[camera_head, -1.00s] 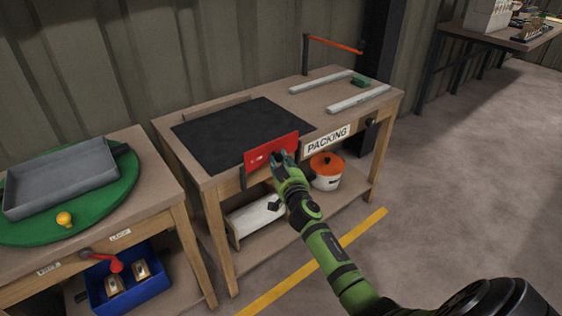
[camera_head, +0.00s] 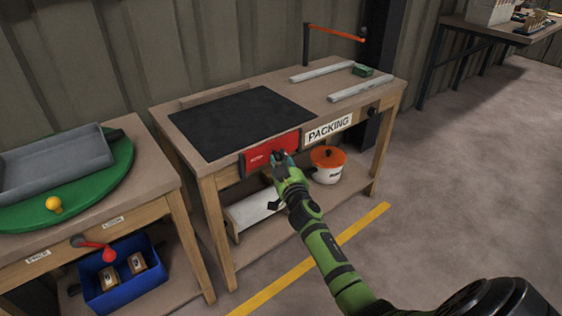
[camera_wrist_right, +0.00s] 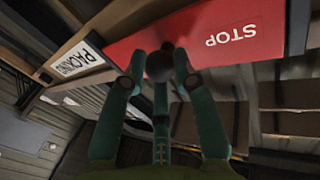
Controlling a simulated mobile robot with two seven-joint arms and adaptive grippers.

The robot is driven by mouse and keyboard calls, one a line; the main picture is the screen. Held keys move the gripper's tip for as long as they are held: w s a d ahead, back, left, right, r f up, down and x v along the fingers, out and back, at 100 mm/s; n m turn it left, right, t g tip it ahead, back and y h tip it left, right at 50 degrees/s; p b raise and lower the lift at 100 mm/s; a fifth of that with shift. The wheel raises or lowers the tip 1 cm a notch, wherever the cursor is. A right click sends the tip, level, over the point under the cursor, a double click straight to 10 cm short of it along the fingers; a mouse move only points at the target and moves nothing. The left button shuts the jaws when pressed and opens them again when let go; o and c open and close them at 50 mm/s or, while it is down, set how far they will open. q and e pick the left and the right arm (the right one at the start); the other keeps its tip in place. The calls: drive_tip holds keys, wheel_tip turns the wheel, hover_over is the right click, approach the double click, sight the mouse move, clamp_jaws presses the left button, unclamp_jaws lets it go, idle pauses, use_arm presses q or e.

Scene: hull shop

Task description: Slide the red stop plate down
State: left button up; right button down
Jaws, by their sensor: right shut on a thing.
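The red stop plate (camera_head: 270,151) sits at the front edge of the packing table, between dark side guides, with its top close to the tabletop level. In the right wrist view the plate (camera_wrist_right: 215,30) shows the word STOP upside down and a dark round knob (camera_wrist_right: 160,65). My right gripper (camera_head: 283,160) is at the plate's front; in the wrist view its two green fingers (camera_wrist_right: 160,75) are shut on the knob. My left gripper is not in view.
The packing table (camera_head: 225,83) has a black mat (camera_head: 243,118) and two pale rails (camera_head: 360,89). A second table with a green turntable (camera_head: 110,180) is at left.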

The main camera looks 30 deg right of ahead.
drive_tip(key=c, duration=1)
unclamp_jaws()
drive_tip(key=shift+f, duration=0.1)
drive_tip(key=v, duration=1.2)
